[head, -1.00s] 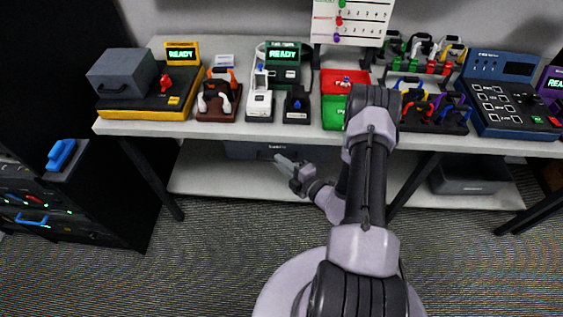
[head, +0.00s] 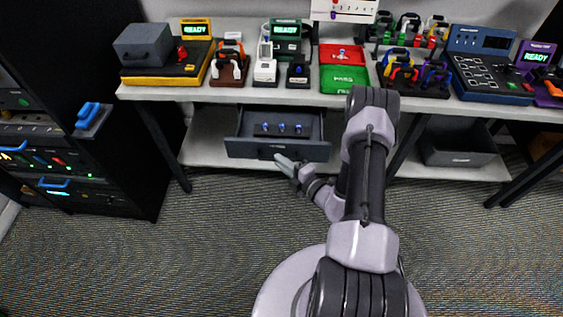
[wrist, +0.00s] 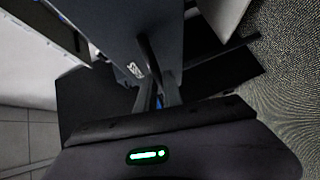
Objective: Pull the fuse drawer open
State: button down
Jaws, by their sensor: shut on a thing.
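The fuse drawer (head: 245,149) is a dark grey drawer under the bench. It stands pulled out, with several blue-topped fuses (head: 282,128) in a row inside. My gripper (head: 280,159) is at the middle of its front, shut on the drawer's handle. In the wrist view the drawer front (wrist: 125,28) carries a small white label, and my fingers (wrist: 156,92) close on the dark bar handle (wrist: 148,55). The fingers hide part of the handle.
The bench top (head: 225,96) above holds testers, trays and cable stands. A grey bin (head: 455,150) sits on the lower shelf (head: 350,165) at right. A black rack (head: 110,170) with blue handles stands at left. The carpet in front is clear.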

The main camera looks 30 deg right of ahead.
jog(key=shift+w, duration=0.1)
jog(key=c, duration=1.5)
grip_release()
jog(key=shift+d, duration=0.1)
jog(key=p+v, duration=0.4)
jog(key=v, duration=1.3)
jog(key=shift+s, duration=0.2)
